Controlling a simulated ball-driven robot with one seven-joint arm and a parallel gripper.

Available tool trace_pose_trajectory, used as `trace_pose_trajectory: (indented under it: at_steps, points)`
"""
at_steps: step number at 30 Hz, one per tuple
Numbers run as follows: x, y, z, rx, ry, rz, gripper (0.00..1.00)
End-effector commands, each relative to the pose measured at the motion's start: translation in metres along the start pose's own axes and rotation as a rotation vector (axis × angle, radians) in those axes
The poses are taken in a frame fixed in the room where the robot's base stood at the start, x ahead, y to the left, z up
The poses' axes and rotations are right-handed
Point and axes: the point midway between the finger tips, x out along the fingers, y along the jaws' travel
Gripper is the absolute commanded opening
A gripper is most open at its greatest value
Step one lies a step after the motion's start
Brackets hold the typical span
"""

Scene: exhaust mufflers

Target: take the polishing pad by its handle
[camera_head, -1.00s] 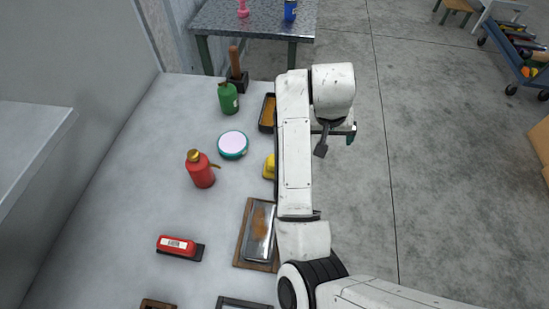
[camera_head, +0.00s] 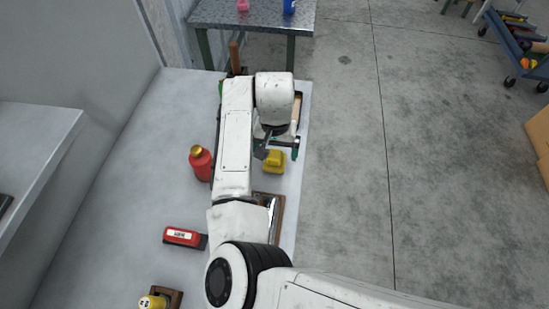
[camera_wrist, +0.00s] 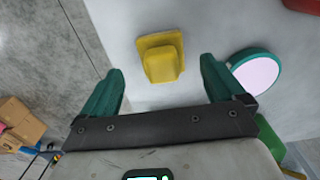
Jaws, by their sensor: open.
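A yellow pad (camera_head: 274,162) with a raised block-shaped handle lies on the grey bench top. It looks like the polishing pad, and it also shows in the wrist view (camera_wrist: 162,56). My gripper (camera_head: 280,146) is above the bench, close to the pad in the head view. In the wrist view, the two teal fingers of my gripper (camera_wrist: 160,78) are spread wide with nothing between them. The yellow pad is ahead of the gap between them, apart from both fingers.
A round teal tin (camera_wrist: 257,73) with a pale top is right of the pad in the wrist view. A red bottle (camera_head: 201,165), a red labelled block (camera_head: 183,237) and a framed metal plate (camera_head: 276,222) are on the bench. Bare floor lies right of the bench.

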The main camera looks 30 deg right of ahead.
Motion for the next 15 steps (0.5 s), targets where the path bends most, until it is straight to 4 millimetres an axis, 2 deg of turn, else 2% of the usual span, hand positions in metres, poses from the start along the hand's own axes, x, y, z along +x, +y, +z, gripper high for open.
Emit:
trace_pose_trajectory:
  at_steps: [9,15]
  points:
    - [0.041,-0.002,-0.003,0.001,-0.002,0.001,0.96]
    - [0.047,-0.002,-0.003,0.001,0.0,0.0,0.96]
